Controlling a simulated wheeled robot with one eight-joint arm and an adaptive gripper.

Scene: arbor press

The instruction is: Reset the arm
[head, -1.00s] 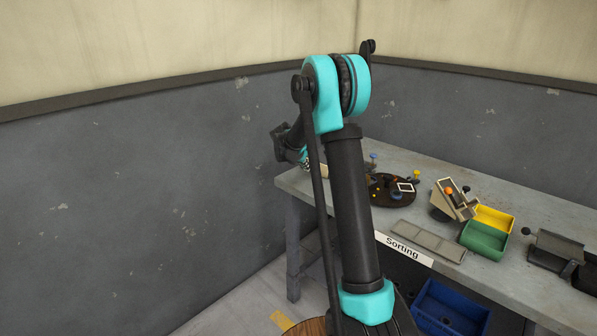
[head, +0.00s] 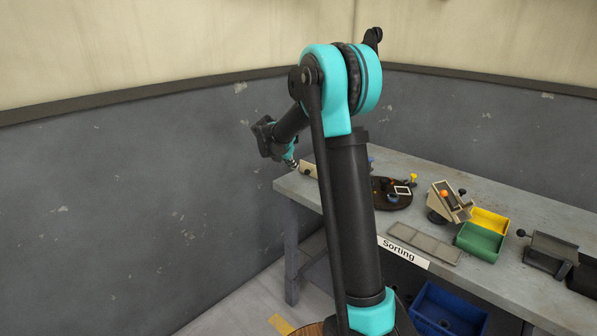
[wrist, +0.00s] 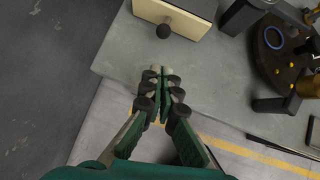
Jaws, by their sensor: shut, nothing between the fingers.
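My gripper (wrist: 162,92) is shut and empty in the wrist view, its fingertips together over the edge of the grey workbench (wrist: 115,62). In the head view my arm stands upright in front of the bench and bends to the left. The gripper end (head: 291,160) hangs just off the bench's left end, partly hidden by my arm. A cream box with a dark round knob (wrist: 172,18) lies on the bench beyond my fingertips, apart from them.
A dark round turntable (head: 392,196) holds small coloured parts. To its right are a tilted cream fixture (head: 449,201), a yellow bin (head: 491,221), a green bin (head: 480,241) and a dark metal device (head: 551,251). A grey flat tray (head: 425,243) lies at the front edge. A blue crate (head: 447,309) is below.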

